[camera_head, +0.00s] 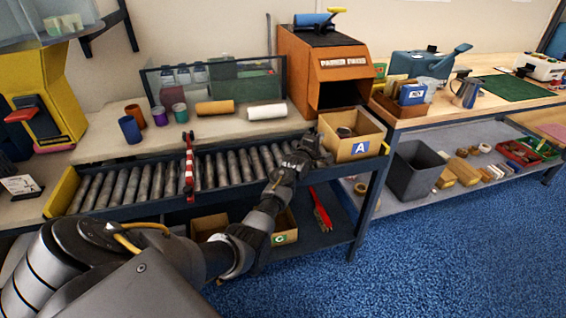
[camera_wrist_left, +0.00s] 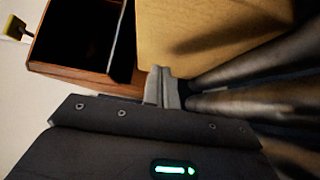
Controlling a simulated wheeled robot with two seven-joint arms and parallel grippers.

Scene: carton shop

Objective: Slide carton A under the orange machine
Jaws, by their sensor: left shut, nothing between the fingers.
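Carton A (camera_head: 373,146) is an open-topped cardboard box with a blue A label, upright at the right end of the roller conveyor. Something dark and round lies inside it. The orange machine (camera_head: 295,75) stands behind it, with a dark opening facing the front; carton A is outside this opening. My left gripper (camera_head: 318,146) is shut and empty beside the carton's left side. In the left wrist view its fingertips (camera_wrist_left: 163,75) reach the edge of the carton's wall (camera_wrist_left: 205,35); I cannot tell if they touch. The machine's orange frame (camera_wrist_left: 75,75) shows there too.
The roller conveyor (camera_head: 130,185) runs left from the carton, with a red-and-white striped bar (camera_head: 189,165) across it. Another carton, labelled C (camera_head: 284,238), sits on the shelf below. A grey bin (camera_head: 415,170) stands right of carton A.

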